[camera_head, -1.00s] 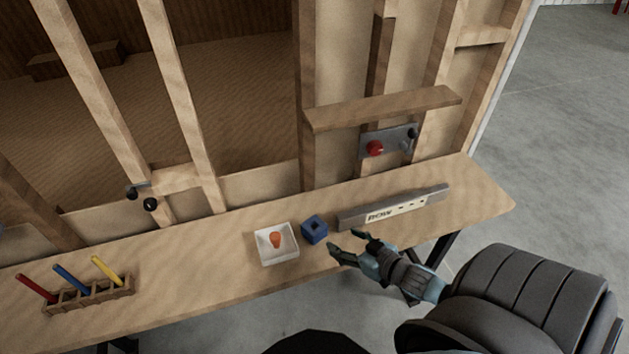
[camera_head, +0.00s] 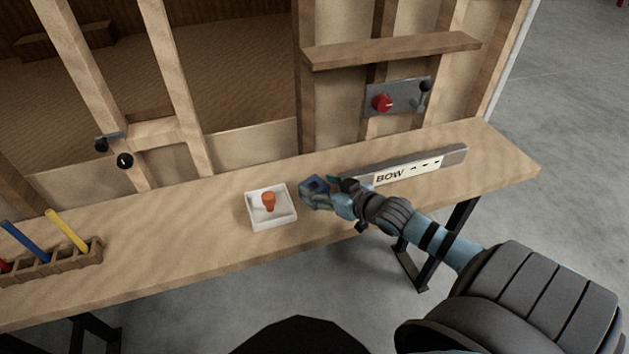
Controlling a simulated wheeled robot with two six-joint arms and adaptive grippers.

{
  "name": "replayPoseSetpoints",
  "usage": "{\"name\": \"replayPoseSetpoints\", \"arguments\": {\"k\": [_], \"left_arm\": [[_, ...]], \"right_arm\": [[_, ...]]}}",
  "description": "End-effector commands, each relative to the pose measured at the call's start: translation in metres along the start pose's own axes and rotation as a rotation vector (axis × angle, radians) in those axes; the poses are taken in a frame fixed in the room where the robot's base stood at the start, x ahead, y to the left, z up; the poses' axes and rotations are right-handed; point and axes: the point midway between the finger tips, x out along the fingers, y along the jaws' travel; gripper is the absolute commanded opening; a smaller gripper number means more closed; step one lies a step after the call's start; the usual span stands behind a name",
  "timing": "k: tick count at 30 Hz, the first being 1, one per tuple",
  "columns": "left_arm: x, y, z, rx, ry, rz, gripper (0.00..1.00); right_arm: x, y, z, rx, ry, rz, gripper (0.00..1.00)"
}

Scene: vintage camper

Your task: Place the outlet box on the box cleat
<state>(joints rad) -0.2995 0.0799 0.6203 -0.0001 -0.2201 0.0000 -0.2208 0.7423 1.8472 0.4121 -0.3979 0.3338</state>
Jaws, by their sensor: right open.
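The outlet box, a small blue box (camera_head: 317,183) with a dark opening, sits on the workbench (camera_head: 170,250), just right of the white tray. My right gripper (camera_head: 318,193) is at the blue box, its open fingers reaching around it and partly hiding it. I cannot tell whether the fingers touch it. No part is clearly the box cleat; a wooden ledge (camera_head: 395,50) crosses the wall studs above the bench. My left gripper is not in view.
A white tray (camera_head: 285,219) with an orange item (camera_head: 268,201) stands left of the blue box. A wooden rack (camera_head: 60,259) with coloured sticks is at the left. A panel with a red knob (camera_head: 382,102) is on the wall.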

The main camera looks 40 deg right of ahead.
Motion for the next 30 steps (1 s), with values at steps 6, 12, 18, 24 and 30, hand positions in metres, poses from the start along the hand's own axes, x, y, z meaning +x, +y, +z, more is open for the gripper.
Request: {"name": "replayPoseSetpoints", "arguments": {"k": [6,12,18,24,30], "left_arm": [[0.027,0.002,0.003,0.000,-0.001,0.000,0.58],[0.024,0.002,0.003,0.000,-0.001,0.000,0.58],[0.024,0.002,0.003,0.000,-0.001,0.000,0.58],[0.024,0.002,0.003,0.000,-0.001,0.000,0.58],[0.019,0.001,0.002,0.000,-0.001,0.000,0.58]], "right_arm": [[0.033,-0.001,0.009,0.002,0.001,0.001,0.60],[0.032,-0.001,0.006,0.001,0.000,0.001,0.57],[0.032,-0.001,0.006,0.001,0.000,0.001,0.25],[0.032,-0.001,0.006,0.000,0.001,0.001,0.15],[0.028,-0.001,-0.002,-0.001,0.000,0.002,0.15]]}}
